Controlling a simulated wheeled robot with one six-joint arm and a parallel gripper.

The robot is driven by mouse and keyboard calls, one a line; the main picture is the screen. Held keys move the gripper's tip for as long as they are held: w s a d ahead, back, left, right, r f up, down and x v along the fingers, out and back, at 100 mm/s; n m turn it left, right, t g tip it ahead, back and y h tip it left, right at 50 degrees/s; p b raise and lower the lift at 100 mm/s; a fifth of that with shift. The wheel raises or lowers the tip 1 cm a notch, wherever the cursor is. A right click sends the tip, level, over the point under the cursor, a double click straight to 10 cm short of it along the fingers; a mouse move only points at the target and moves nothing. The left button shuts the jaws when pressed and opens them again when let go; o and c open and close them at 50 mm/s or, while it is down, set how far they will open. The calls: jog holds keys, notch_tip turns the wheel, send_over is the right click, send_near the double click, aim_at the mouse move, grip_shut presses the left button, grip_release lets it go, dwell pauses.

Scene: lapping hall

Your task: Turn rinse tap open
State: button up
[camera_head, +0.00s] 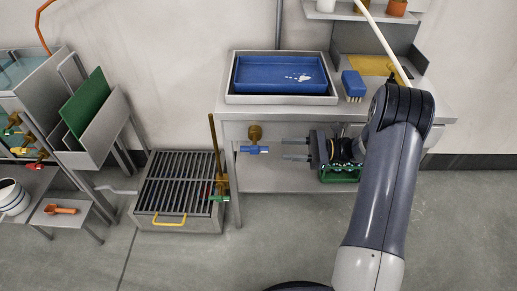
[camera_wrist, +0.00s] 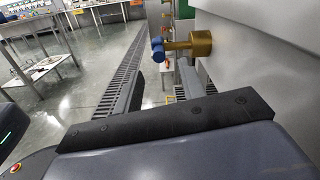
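A brass tap (camera_head: 255,133) with a blue handle (camera_head: 254,150) sticks out from the front of the bench below the blue tray. The handle lies crosswise in the head view. In the wrist view the same brass tap (camera_wrist: 190,44) and its blue handle (camera_wrist: 158,49) show beyond my fingers. My gripper (camera_head: 284,149) is open and empty, its two fingers pointing left at the tap from its right, with a small gap to the handle. In the wrist view my gripper (camera_wrist: 160,75) has its fingers well apart. No label tells which tap is the rinse tap.
More coloured taps (camera_head: 30,142) sit on the left rack. The blue tray (camera_head: 280,75) and a blue brush (camera_head: 353,84) are on the bench (camera_head: 300,113). Open floor lies in front.

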aim_at(257, 147)
jog(key=a, duration=1)
jog(key=shift+w+a+b, duration=0.1)
jog(key=shift+b, duration=0.2)
jog(key=shift+c, duration=0.5)
grip_shut()
